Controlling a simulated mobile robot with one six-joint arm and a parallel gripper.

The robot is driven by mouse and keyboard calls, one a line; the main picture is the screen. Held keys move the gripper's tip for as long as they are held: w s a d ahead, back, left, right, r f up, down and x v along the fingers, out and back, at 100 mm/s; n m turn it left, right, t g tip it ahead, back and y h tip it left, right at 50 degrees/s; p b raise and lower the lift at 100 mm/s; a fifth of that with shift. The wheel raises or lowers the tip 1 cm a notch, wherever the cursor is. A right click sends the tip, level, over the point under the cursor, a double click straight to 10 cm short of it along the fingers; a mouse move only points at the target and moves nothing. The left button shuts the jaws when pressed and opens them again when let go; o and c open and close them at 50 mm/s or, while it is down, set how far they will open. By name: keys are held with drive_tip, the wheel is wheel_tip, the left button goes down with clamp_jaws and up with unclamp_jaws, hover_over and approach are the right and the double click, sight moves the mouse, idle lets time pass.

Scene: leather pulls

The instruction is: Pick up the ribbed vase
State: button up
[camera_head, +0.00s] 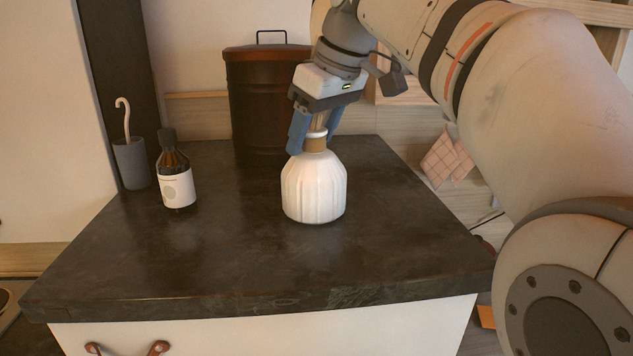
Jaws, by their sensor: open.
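The ribbed vase (314,187) is white with a rounded, ribbed body, and a tan neck or stopper shows at its top. It stands upright on the dark countertop (230,265), near the middle of the view. My gripper (315,145) points down over the vase with its blue fingers apart. One finger is left of the tan neck and the other is behind it to the right. I cannot tell whether either finger touches the vase.
A brown bottle (174,175) with a white label and a grey cup (131,163) holding a hooked stick stand at the left. A dark lidded bin (258,105) stands behind the vase. The counter's front is clear. Leather pulls (157,348) show below its edge.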

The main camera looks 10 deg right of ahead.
clamp_jaws()
idle(0.4)
